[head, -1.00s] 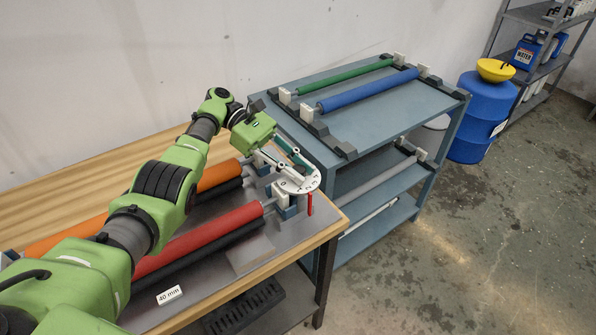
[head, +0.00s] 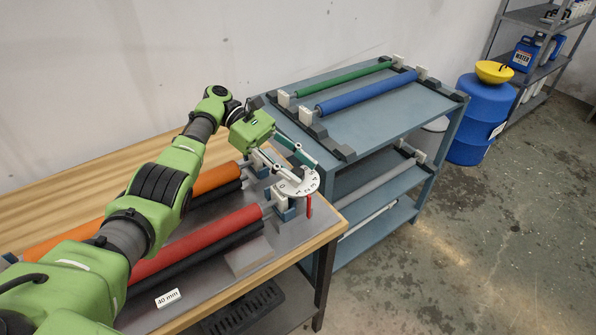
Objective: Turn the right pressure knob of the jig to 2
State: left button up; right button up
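The jig (head: 240,262) lies on the wooden bench and carries an orange roller (head: 120,214) and a red roller (head: 200,242). At its right end is the right pressure knob's white numbered dial (head: 302,186), with 0 at the left and higher numbers around the right edge. A red upright piece (head: 308,206) shows at the dial's front edge; the exact setting is too small to read. My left gripper (head: 301,169) is open above the far side of the dial, fingers apart. Contact with the knob cannot be told. My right gripper is not in view.
A blue-grey cart (head: 440,107) stands right of the bench with a green roller (head: 345,78) and a blue roller (head: 367,91) on top. A "40 mm" label (head: 168,298) lies on the jig's front. A blue barrel (head: 480,120) stands farther back. The floor at right is clear.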

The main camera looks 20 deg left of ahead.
aim_at(298, 171)
pick_arm(q)
notch_tip(298, 171, up, 8)
jog(key=shift+s+d+r, duration=0.1)
jog(key=shift+r, duration=0.15)
